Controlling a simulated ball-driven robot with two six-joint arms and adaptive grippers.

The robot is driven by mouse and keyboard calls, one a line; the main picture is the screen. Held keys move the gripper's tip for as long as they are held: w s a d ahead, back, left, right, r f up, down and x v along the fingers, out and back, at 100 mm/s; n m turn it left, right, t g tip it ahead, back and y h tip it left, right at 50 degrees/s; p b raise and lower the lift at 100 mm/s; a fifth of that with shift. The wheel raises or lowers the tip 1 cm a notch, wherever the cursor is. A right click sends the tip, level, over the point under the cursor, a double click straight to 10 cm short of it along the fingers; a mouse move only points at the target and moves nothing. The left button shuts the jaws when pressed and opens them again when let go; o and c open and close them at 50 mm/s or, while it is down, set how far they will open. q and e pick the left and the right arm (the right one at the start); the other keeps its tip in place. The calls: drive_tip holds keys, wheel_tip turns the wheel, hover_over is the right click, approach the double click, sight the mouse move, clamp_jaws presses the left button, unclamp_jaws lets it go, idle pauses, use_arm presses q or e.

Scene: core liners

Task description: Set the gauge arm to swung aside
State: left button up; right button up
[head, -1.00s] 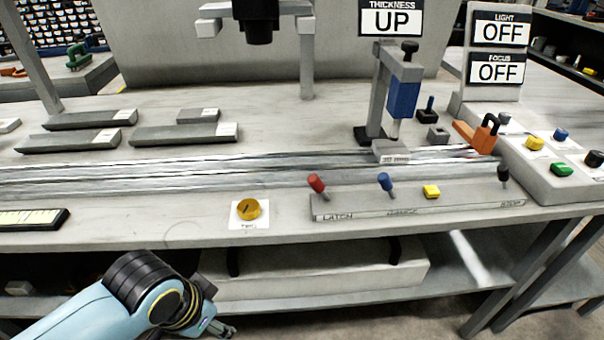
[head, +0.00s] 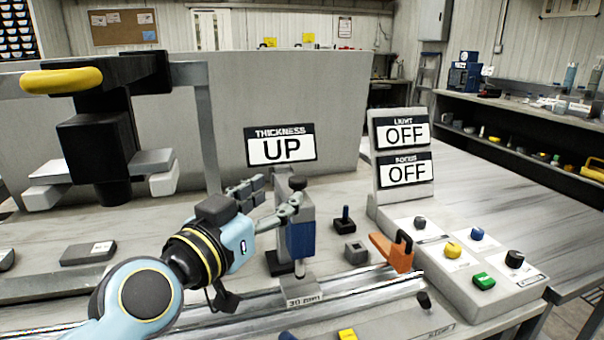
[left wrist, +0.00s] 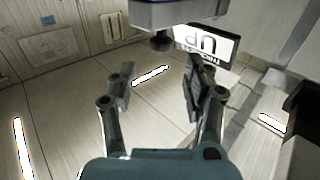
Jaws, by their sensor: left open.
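The thickness gauge, with a blue body (head: 300,240), a grey arm and a black knob on top, stands on the bench in the head view. Its sign (head: 281,147) reads THICKNESS UP. My left gripper (head: 268,198) is open and empty beside the top of the gauge, overlapping it in the picture. I cannot tell whether they touch. In the left wrist view the open fingers (left wrist: 157,88) spread below a grey part with a black knob (left wrist: 160,41), and the UP sign (left wrist: 205,43) shows upside down. The gauge's post is partly hidden by my gripper. My right gripper is not in view.
A LIGHT and FOCUS sign panel (head: 403,150) reads OFF twice. An orange clamp-like piece (head: 393,252) and a button console (head: 465,265) stand to the right of the gauge. A dark microscope-like stand (head: 95,150) is at the left. Metal rails run along the bench front.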

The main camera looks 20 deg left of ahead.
sight(293, 183)
use_arm(q)
drive_tip(key=w, duration=0.2)
drive_tip(key=w+d, duration=0.1)
drive_tip(key=w, duration=0.2)
drive_tip(key=w+p, duration=0.1)
drive_tip(key=w, duration=0.2)
drive_tip(key=shift+d+f, duration=0.1)
drive_tip(key=shift+d, duration=0.05)
drive_tip(key=shift+s, duration=0.1)
drive_tip(key=shift+c, duration=3.1)
clamp_jaws()
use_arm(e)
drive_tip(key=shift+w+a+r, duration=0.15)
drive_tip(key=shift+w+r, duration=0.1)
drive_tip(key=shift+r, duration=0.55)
